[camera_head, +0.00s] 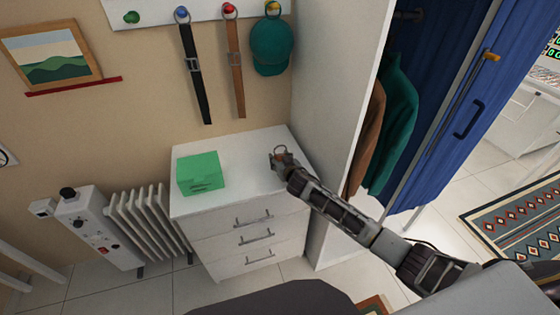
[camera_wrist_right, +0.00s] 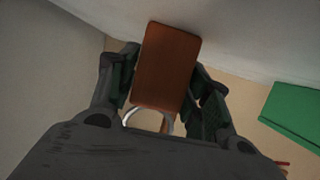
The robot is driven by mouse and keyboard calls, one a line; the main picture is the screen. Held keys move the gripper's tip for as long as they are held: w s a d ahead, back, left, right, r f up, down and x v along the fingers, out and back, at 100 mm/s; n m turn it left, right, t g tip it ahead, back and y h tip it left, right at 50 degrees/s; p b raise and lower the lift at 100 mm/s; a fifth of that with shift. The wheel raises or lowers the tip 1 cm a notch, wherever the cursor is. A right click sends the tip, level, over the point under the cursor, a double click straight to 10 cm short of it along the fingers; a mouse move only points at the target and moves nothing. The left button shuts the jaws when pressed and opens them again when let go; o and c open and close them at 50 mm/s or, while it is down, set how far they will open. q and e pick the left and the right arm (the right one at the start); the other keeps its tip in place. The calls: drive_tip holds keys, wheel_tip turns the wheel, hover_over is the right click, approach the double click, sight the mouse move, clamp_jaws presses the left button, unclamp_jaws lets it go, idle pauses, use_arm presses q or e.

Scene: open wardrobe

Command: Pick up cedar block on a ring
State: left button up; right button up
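The cedar block (camera_wrist_right: 167,65) is a reddish-brown slab in the right wrist view, with a pale metal ring (camera_wrist_right: 148,118) at its end nearest my palm. My right gripper (camera_wrist_right: 166,75) has one finger on each side of the block, and both fingers appear to touch its edges. In the head view my right gripper (camera_head: 279,163) is at the right part of the white dresser top (camera_head: 240,165). The ring shows just above it there, and the block is mostly hidden. I cannot tell whether the block touches the dresser. My left gripper is not in view.
A green box (camera_head: 201,173) stands on the dresser, left of my gripper. The white wardrobe side panel (camera_head: 340,90) rises close on the right. Belts and a teal cap (camera_head: 271,47) hang above. A radiator (camera_head: 145,222) stands to the left.

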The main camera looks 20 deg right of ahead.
drive_tip(key=c, duration=0.5)
drive_tip(key=shift+r, duration=0.15)
drive_tip(key=shift+r+p, duration=0.3)
drive_tip(key=shift+r, duration=4.6)
